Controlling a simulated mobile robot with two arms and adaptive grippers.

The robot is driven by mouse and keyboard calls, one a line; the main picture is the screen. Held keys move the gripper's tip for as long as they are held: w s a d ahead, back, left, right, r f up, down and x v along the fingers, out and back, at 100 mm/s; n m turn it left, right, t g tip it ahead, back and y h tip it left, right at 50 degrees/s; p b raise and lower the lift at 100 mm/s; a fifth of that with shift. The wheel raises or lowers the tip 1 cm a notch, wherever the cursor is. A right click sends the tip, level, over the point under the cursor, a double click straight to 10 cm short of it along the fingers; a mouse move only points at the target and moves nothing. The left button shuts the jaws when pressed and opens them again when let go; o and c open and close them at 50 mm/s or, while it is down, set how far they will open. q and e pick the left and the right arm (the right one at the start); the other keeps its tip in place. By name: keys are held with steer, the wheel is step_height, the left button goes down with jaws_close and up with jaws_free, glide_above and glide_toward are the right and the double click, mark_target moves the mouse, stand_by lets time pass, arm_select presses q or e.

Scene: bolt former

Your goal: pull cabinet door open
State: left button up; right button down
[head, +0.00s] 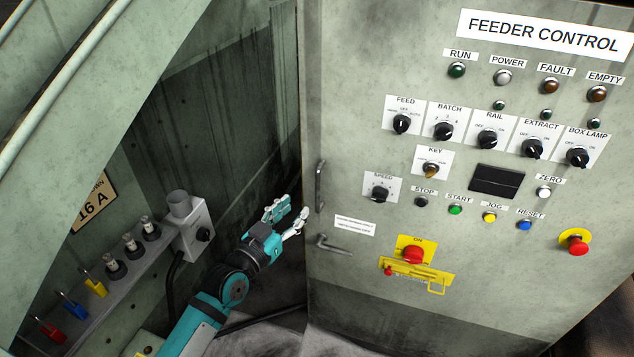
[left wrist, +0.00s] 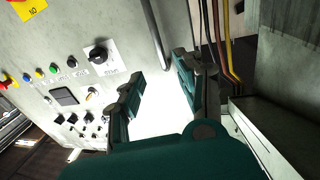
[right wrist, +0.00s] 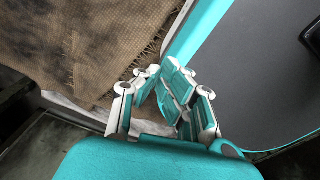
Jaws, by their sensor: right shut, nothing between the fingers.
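The cabinet door is the pale green, stained "FEEDER CONTROL" panel (head: 350,100) at the right of the head view. Near its left edge are an upright bar handle (head: 320,187) and a lever handle (head: 332,244) below it. My left gripper (head: 294,206) is just left of the door edge at handle height, fingers apart and empty. In the left wrist view, its fingers (left wrist: 157,78) are open, with the bar handle (left wrist: 155,35) ahead of the gap between them. Contact cannot be told. My right gripper (right wrist: 165,88) is shut and empty, seen only in the right wrist view.
Coloured cables (left wrist: 224,55) run beyond the door edge. Left of my arm, a grey ledge carries padlocks and fuses, with a switch box (head: 193,230) at its end. An emergency stop (head: 575,243) projects from the panel. Brown sacking (right wrist: 80,50) lies near my right gripper.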

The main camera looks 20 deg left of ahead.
mark_target(317, 185)
arm_select(q)
steer(key=x, duration=1.1)
steer(key=shift+w+d, duration=0.1)
steer(key=shift+w, duration=0.2)
steer(key=shift+c, duration=0.4)
jaws_close()
